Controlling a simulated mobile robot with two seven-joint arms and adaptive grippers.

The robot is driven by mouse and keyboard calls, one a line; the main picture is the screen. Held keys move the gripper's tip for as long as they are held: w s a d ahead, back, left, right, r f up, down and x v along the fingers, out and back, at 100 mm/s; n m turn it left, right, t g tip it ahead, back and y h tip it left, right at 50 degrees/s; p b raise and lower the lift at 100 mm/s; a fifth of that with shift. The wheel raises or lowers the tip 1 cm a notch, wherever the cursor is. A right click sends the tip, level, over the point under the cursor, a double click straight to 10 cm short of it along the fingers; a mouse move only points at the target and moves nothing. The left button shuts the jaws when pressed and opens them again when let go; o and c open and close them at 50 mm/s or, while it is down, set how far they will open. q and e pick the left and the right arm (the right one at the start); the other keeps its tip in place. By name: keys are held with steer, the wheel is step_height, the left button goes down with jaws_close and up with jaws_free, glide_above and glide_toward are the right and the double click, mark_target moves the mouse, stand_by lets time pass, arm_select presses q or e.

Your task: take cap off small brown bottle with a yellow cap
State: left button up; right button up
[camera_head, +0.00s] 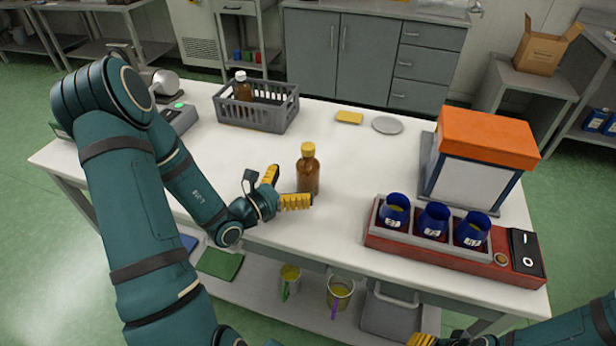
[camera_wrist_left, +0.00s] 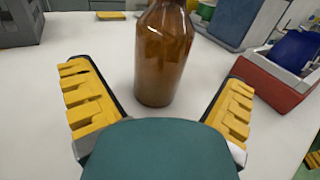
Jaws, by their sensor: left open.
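The small brown bottle (camera_head: 308,176) stands upright on the white table, with its yellow cap (camera_head: 308,149) on top. In the left wrist view the bottle's brown body (camera_wrist_left: 164,55) stands ahead, between the lines of the two fingers; its cap is out of that view. My left gripper (camera_head: 282,188) is open and empty, low over the table just left of the bottle, with its yellow fingers spread; it also shows in the left wrist view (camera_wrist_left: 160,95). My right gripper (camera_head: 424,340) is only partly in view at the bottom edge, and its jaws cannot be made out.
A grey crate (camera_head: 258,122) with another brown bottle (camera_head: 242,88) stands behind. A red unit (camera_head: 400,247) with several blue vessels and an orange-topped box (camera_head: 485,135) stand to the right. A yellow block (camera_head: 349,117) and grey dish (camera_head: 388,125) lie behind the bottle.

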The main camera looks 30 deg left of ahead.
mark_target(313, 170)
arm_select(q)
steer(key=x, duration=0.6)
steer(key=shift+w+d+b, duration=0.1)
steer(key=shift+w+b, duration=0.1)
steer(key=shift+b, duration=0.2)
steer(key=c, duration=1.5)
